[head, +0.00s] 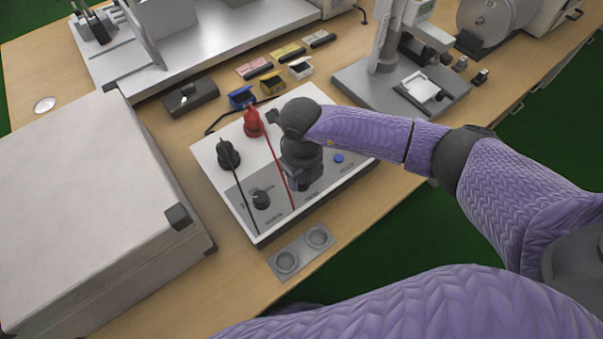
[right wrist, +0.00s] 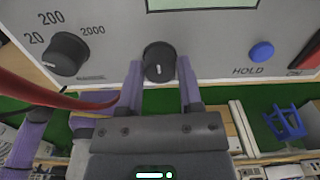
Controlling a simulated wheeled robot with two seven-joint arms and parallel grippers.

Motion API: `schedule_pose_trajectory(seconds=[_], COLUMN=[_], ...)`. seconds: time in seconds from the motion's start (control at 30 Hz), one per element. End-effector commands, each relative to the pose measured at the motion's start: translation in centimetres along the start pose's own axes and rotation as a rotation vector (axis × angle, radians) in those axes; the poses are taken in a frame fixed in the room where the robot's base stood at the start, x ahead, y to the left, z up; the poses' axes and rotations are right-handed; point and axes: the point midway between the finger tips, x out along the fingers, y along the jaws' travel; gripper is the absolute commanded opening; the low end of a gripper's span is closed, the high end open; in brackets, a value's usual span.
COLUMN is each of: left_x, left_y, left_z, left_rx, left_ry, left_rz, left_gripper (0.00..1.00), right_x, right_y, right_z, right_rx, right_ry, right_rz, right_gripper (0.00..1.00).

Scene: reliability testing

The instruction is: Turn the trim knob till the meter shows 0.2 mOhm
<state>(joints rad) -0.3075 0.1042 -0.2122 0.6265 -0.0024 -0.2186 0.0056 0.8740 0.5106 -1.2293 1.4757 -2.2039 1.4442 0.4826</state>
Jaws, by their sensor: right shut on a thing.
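The meter (head: 212,152) is a white box with a grey front panel, standing on the wooden bench in the middle of the head view. My right gripper (head: 297,200) is over the panel and hides the trim knob there. In the right wrist view the trim knob (right wrist: 159,62) is black with a white pointer line. It sits between the two fingers of my right gripper (right wrist: 160,78), which is shut on it. The display (right wrist: 203,4) shows only its lower edge, so the reading cannot be seen. My left gripper is not in view.
A range knob (head: 261,199) and a blue HOLD button (head: 338,158) flank the trim knob. Red (head: 253,122) and black (head: 228,155) plugs have leads crossing the panel. A large grey box (head: 90,200) stands left. A two-cup holder (head: 302,252) lies in front.

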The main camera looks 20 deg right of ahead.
Motion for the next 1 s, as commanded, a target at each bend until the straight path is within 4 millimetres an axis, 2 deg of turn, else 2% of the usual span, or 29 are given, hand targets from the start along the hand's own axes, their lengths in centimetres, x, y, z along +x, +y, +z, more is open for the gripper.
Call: schedule_pose_trajectory(seconds=[0.1, 0.2, 0.47, 0.5, 0.63, 0.87, 0.97, 1.0], left_x=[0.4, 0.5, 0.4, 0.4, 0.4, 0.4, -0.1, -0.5], left_y=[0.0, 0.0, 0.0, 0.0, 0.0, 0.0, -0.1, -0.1], left_z=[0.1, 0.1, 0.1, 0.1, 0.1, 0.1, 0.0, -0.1], left_rx=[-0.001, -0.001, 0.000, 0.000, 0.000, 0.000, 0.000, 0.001], left_ry=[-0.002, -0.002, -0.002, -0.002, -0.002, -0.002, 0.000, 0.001], left_rz=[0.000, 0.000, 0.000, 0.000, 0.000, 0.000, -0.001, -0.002], left_gripper=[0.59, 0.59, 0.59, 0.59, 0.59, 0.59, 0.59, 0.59], right_x=[0.1, 0.0, -0.1, -0.1, 0.0, -0.1, -1.4, -2.4], right_y=[-0.1, -0.1, 0.0, 0.0, 0.0, 0.0, 0.0, 0.0], right_z=[0.1, 0.0, 0.0, 0.0, 0.0, 0.0, 0.1, 0.1], right_rx=[-0.177, -0.257, -0.269, -0.269, -0.268, -0.267, -0.266, -0.267], right_ry=[-0.001, -0.001, -0.001, -0.001, -0.001, -0.001, -0.003, -0.004], right_rz=[-0.001, -0.002, -0.001, -0.001, -0.001, 0.000, 0.000, -0.001], right_gripper=[0.00, 0.00, 0.00, 0.52, 0.80, 0.81, 0.81, 0.81])
